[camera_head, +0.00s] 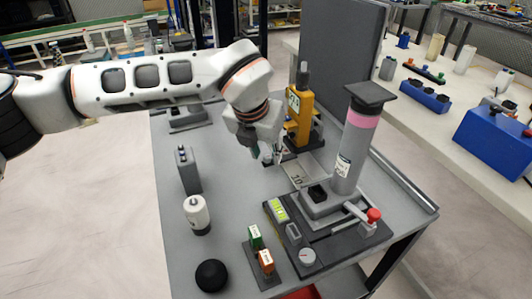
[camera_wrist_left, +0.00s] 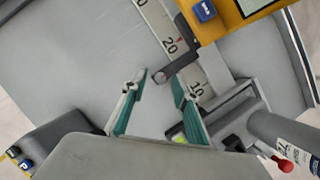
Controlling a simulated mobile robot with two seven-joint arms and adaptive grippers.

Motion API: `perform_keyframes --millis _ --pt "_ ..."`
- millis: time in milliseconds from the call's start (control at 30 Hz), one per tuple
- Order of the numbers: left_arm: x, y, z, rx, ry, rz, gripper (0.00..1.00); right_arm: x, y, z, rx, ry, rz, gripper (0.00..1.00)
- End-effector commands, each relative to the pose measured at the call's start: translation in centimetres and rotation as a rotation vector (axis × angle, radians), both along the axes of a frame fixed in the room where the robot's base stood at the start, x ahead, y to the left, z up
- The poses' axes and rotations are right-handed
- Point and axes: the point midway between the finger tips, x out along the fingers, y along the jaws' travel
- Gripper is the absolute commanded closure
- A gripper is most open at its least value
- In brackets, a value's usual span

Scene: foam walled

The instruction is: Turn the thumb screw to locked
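The thumb screw appears to be the dark grey bar with a rounded end (camera_wrist_left: 178,63) at the side of the yellow gauge body in the left wrist view. The yellow gauge body (camera_head: 300,125) stands upright on a numbered scale (camera_head: 297,174); it also shows in the left wrist view (camera_wrist_left: 222,22). My left gripper (camera_wrist_left: 159,77) is open, its teal fingers apart. The bar's rounded end lies close to the gap between the fingertips; contact cannot be told. In the head view my left gripper (camera_head: 268,155) hides the bar. My right gripper is not in view.
A grey column with a pink band (camera_head: 363,121) and a red-knobbed lever (camera_head: 372,214) stand right of the gripper. A white cylinder (camera_head: 197,213), a grey box (camera_head: 188,170) and a black ball (camera_head: 211,275) stand left on the grey table (camera_head: 178,250). A dark panel (camera_head: 345,60) rises behind.

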Motion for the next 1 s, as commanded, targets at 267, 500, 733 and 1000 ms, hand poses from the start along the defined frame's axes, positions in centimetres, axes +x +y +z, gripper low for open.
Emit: perform_keyframes --millis 267,500,733,1000 --pt "0.26 -0.13 -0.39 -0.001 -0.003 0.0 0.71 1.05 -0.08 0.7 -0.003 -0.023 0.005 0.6" --pt "0.24 -0.12 -0.4 -0.001 -0.003 -0.001 1.0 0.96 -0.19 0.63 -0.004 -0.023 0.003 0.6" --pt "0.26 -0.08 -0.34 -0.002 -0.003 -0.012 1.0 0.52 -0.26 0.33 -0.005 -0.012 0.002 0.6" --pt "0.29 0.1 -0.07 -0.001 -0.005 -0.118 1.0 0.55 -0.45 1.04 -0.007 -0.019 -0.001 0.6"
